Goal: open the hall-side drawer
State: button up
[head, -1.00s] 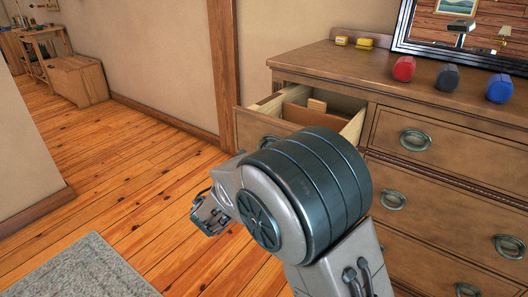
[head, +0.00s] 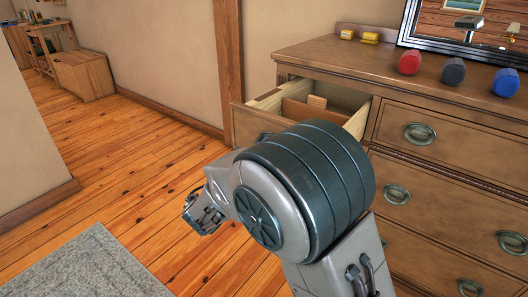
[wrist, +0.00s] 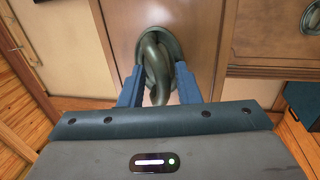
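The hall-side drawer (head: 245,124) is the top left drawer of the brown dresser, the one nearest the open floor. It stands partly pulled out, with its pale inside and a small wooden block (head: 317,101) showing. In the wrist view, its dark ring handle (wrist: 156,55) hangs between the two blue fingers of my gripper (wrist: 160,92). The fingers appear closed on the handle from both sides.
Red (head: 409,62), dark grey (head: 453,71) and blue (head: 506,82) objects, small yellow items (head: 370,37) and a framed mirror (head: 470,45) are on the dresser top (head: 345,62). The other drawers look shut. Wooden floor (head: 130,160) lies open left; a grey rug (head: 80,270) is in front.

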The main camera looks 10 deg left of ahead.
jog(key=p+v, duration=0.2)
jog(key=v, duration=1.2)
jog(key=shift+w+d, duration=0.1)
jog(key=s+d+r+m+g+p, duration=0.1)
jog(key=d+r+m+g+p, duration=0.1)
jog(key=d+r+g+p, duration=0.45)
jog(key=s+d+r+m+g+h+p, duration=0.1)
jog(key=d+r+m+g+p, duration=0.15)
jog(key=d, duration=0.75)
jog(key=s+d+r+m+g+p, duration=0.1)
jog(key=d+r+m+g+p, duration=0.15)
jog(key=d+g+p, duration=0.45)
jog(key=s+d+r+m+y+p, duration=0.2)
jog(key=s+d+r+y+p, duration=0.1)
jog(key=s+r+y+p, duration=0.1)
jog(key=s+d+r+m+t+y+p, duration=0.1)
jog(key=s+d+r+m+y+p, duration=0.2)
jog(key=r+y+p, duration=0.3)
notch_tip(320, 180, up, 5)
jog(key=s+p, duration=0.1)
jog(key=p, duration=0.2)
jog(key=shift+d+y, duration=0.25)
jog(key=shift+y, duration=0.15)
